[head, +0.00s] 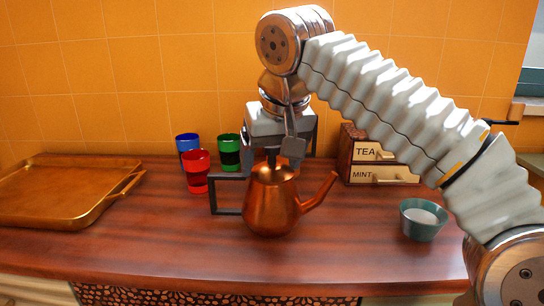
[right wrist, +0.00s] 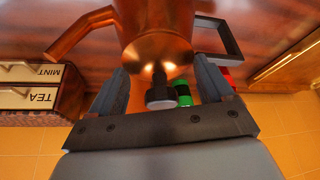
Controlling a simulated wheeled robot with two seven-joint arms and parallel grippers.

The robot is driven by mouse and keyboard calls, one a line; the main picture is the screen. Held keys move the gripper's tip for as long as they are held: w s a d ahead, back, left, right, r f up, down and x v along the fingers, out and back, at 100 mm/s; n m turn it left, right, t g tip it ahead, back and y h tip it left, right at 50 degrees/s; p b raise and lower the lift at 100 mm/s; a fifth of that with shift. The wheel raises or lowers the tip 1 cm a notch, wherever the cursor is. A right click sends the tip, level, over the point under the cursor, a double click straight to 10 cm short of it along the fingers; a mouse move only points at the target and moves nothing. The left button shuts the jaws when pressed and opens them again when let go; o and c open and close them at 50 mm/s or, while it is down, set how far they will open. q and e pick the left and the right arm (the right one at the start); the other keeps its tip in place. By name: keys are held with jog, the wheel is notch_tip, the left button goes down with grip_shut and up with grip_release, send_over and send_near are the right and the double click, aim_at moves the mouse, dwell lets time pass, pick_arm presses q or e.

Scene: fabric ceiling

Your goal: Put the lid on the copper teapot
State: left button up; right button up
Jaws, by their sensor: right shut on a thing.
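The copper teapot (head: 272,208) stands upright on the wooden counter, its spout to the right and its dark square handle to the left. My right gripper (head: 272,152) points down directly over its top, shut on the copper lid (right wrist: 158,47) by its dark knob (right wrist: 160,94). The lid is at the teapot's mouth; whether it is fully seated or slightly above the rim I cannot tell. The teapot body also shows in the right wrist view (right wrist: 155,14), beyond the lid. My left gripper is not in view.
Blue (head: 187,143), red (head: 196,172) and green (head: 229,152) cups stand behind the teapot at left. A copper tray (head: 45,218) lies far left. A tea box (head: 380,175) and a teal bowl (head: 421,226) stand at right. The counter front is clear.

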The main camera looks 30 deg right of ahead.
jog(key=o, duration=0.9)
jog(key=shift+r+p, duration=0.75)
jog(key=shift+r, duration=2.75)
